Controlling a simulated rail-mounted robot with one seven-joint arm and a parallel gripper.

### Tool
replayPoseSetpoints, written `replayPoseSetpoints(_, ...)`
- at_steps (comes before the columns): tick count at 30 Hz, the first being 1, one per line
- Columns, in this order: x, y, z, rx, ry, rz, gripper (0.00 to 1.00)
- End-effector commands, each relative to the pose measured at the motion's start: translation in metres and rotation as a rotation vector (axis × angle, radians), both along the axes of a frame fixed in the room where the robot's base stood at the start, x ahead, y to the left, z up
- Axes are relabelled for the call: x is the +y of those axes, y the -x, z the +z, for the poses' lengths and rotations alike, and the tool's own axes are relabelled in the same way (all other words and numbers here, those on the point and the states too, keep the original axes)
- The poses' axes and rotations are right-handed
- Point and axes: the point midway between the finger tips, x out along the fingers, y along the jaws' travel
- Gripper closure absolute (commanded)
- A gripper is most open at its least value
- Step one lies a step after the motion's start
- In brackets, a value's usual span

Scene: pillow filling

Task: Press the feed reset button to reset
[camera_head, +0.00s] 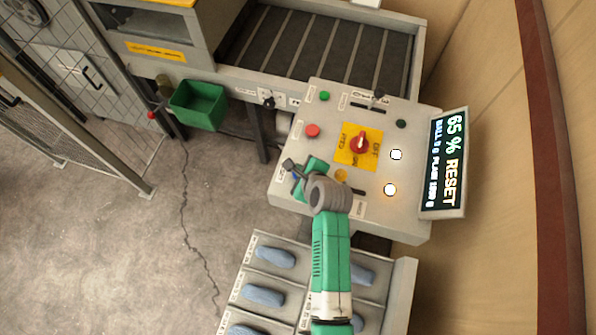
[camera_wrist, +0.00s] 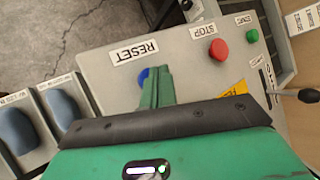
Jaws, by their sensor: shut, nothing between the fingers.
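The blue button (camera_wrist: 144,74) stands beside the RESET label (camera_wrist: 134,52) on the grey control panel (camera_head: 375,113) in the wrist view. My green gripper (camera_wrist: 157,83) is shut, with its fingertips over or very near the button and hiding part of it. I cannot tell whether they touch it. In the head view my gripper (camera_head: 296,170) is at the panel's lower left corner, with the button mostly hidden there. The display (camera_head: 443,163) on the panel's right side reads "65 % RESET".
A red STOP button (camera_head: 312,131), a green START button (camera_head: 324,96) and a red rotary switch (camera_head: 359,144) on a yellow plate are nearby. Two lit white buttons (camera_head: 393,172) are to the right. A tray (camera_head: 240,290) with blue pillows lies below; a black lever (camera_wrist: 308,95) sticks up.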

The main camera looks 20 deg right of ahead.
Motion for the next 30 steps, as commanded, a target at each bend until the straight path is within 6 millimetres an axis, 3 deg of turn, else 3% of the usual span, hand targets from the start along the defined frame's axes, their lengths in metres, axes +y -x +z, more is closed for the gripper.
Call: replayPoseSetpoints(30, 0.000, 0.000, -0.012, 0.000, 0.000, 0.000, 1.00)
